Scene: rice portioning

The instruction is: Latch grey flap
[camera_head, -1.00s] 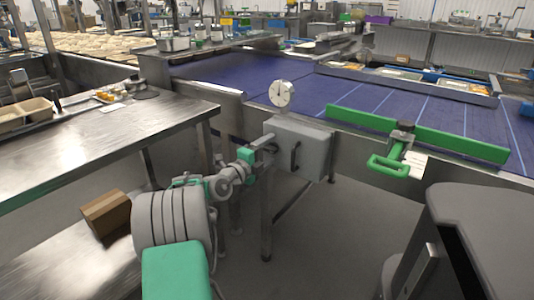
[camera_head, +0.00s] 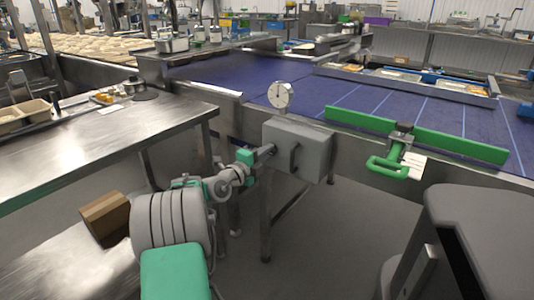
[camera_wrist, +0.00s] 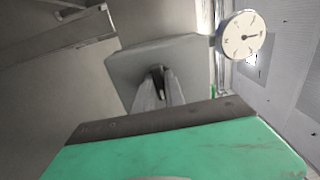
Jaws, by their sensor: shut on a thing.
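A grey box (camera_head: 308,153) with a dark handle (camera_head: 294,158) on its front is mounted at the conveyor's near side. I cannot tell its flap apart from its body. My gripper (camera_head: 272,150) is at the box's left side. In the wrist view the box's grey face (camera_wrist: 187,58) lies ahead, and my gripper's fingers (camera_wrist: 158,82) reach its edge. They are shut on a small dark part there, which they mostly hide. Whether the latch is engaged cannot be seen.
A round dial gauge (camera_head: 280,95) stands above the box and also shows in the wrist view (camera_wrist: 240,40). A green bar with a green handle (camera_head: 388,168) is to the right on the blue conveyor (camera_head: 240,75). A steel table (camera_head: 110,135) is at left.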

